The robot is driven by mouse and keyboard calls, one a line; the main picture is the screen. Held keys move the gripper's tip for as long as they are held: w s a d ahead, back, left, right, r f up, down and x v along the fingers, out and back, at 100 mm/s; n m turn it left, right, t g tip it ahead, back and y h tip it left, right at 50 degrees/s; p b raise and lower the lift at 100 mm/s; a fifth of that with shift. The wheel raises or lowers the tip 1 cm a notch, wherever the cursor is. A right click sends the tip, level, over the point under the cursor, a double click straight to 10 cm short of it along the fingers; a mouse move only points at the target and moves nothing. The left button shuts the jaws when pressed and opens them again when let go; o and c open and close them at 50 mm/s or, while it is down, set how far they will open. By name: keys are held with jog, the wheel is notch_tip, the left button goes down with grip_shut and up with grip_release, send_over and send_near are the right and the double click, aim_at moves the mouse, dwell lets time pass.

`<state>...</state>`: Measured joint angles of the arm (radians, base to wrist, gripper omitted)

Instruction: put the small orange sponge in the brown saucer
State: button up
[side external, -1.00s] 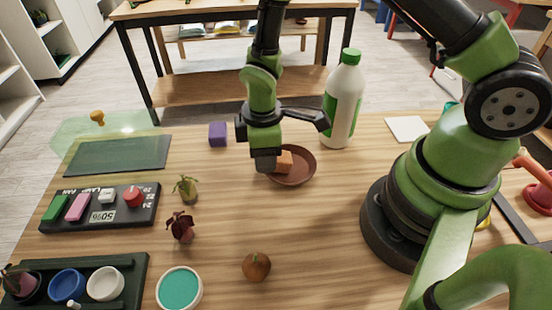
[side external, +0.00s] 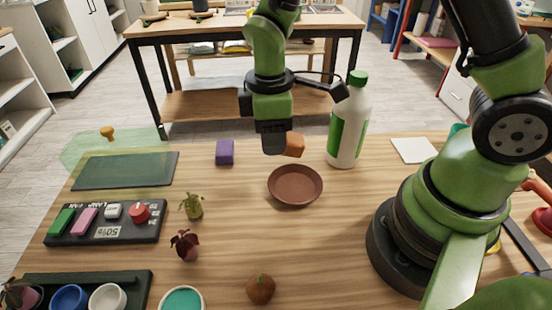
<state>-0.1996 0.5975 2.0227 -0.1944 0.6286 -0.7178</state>
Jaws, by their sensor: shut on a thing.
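The small orange sponge (side external: 294,145) is between the fingertips of my gripper (side external: 280,143), which is shut on it. The dark fingers hide part of the sponge. It is held in the air; in the picture it sits above the far rim of the brown saucer, apart from it. The brown saucer (side external: 296,187) lies on the table and its inside looks empty.
A white bottle with a green cap (side external: 347,125) stands close to the right of my gripper. A purple block (side external: 225,152) lies to the left. Small plants (side external: 192,206), a control panel (side external: 105,222) and a brown round fruit-like thing (side external: 260,289) are nearer.

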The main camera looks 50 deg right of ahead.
aim_at(295, 138)
jog(key=s+d, duration=0.1)
jog(key=s+d+g+h, duration=0.2)
jog(key=shift+r, duration=0.3)
jog(key=x, duration=0.4)
jog(key=shift+w+a+f, duration=0.25)
jog(key=shift+f, duration=2.5)
jog(key=shift+f, duration=0.45)
jog(key=o, duration=1)
jog(key=shift+c, duration=0.2)
